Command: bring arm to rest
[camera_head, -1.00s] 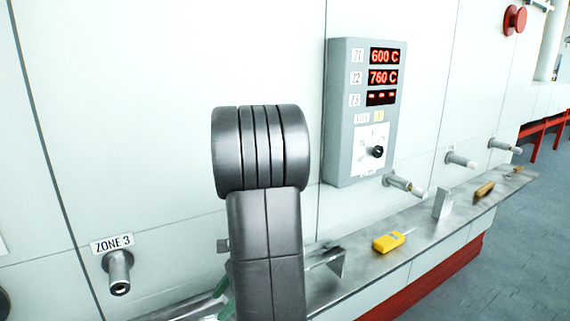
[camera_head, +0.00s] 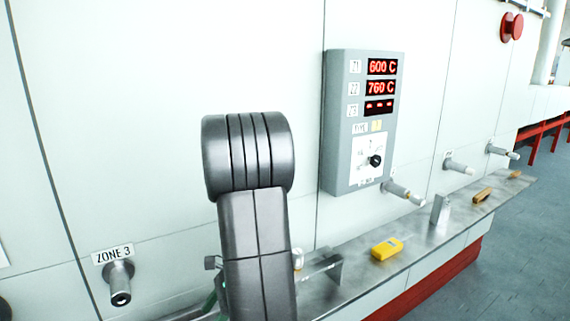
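My arm (camera_head: 250,200) stands in the middle of the head view, its dark grey links rising in front of the wall. My gripper is not visible; I cannot see its fingers or whether it holds anything. The arm hides part of the wall and of the metal shelf (camera_head: 345,291) behind it.
A grey control box (camera_head: 340,120) shows 600 C, 760 C and dashes. A ZONE 3 port (camera_head: 119,280) juts from the wall at left. On the shelf are a yellow device (camera_head: 386,249), a metal block (camera_head: 440,209) and a tan piece (camera_head: 482,195). Open floor (camera_head: 500,275) lies right.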

